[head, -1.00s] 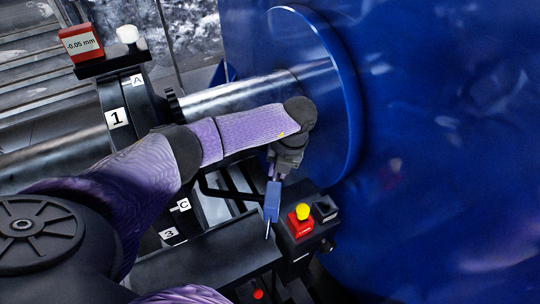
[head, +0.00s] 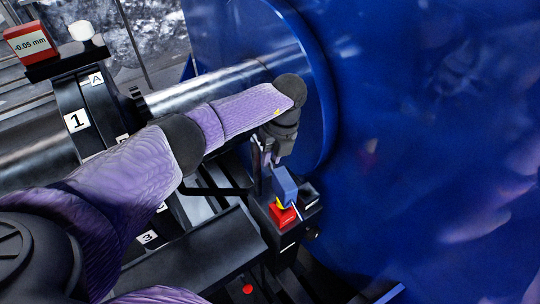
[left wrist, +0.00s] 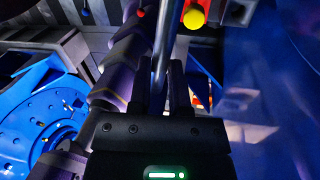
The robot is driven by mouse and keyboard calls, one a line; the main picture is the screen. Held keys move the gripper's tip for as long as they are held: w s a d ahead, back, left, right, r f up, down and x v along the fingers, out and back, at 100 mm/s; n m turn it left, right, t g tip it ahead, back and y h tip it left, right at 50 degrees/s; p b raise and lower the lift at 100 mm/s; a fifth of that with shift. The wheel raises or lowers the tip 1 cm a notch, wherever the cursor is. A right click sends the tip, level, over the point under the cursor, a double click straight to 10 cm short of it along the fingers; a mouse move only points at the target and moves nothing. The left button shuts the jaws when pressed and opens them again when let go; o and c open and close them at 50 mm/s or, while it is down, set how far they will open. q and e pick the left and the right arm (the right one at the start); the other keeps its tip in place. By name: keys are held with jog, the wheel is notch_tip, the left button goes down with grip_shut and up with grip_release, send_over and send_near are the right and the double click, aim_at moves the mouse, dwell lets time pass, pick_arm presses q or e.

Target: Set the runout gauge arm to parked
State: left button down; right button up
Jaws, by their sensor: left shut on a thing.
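My left gripper (head: 276,163) reaches down beside the large blue disc, above the small black box with the red and yellow button. In the left wrist view its fingers (left wrist: 163,80) are shut on a grey metal rod (left wrist: 168,45) that runs on beyond the fingertips. In the head view a blue piece (head: 285,186) with a thin pale tip shows just below the gripper and partly covers the yellow button. I cannot tell whether this rod or blue piece is the runout gauge arm. My right gripper is not in view.
A red gauge readout (head: 31,43) shows -0.05 mm at the upper left, beside a white knob (head: 82,30). The steel shaft (head: 220,82) enters the blue disc (head: 312,100). The red button base (head: 281,216) sits close under the gripper. The blue motor housing (head: 430,150) fills the right.

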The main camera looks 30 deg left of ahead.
pick_arm(q)
jog(key=shift+w+r, duration=0.1)
jog(key=c, duration=0.6)
grip_release()
jog(key=r, duration=0.3)
jog(key=w+d+r, duration=0.1)
jog(key=r, duration=0.5)
jog(key=shift+w+d+r, duration=0.15)
jog(key=shift+w+r, duration=0.1)
jog(key=shift+r, duration=0.05)
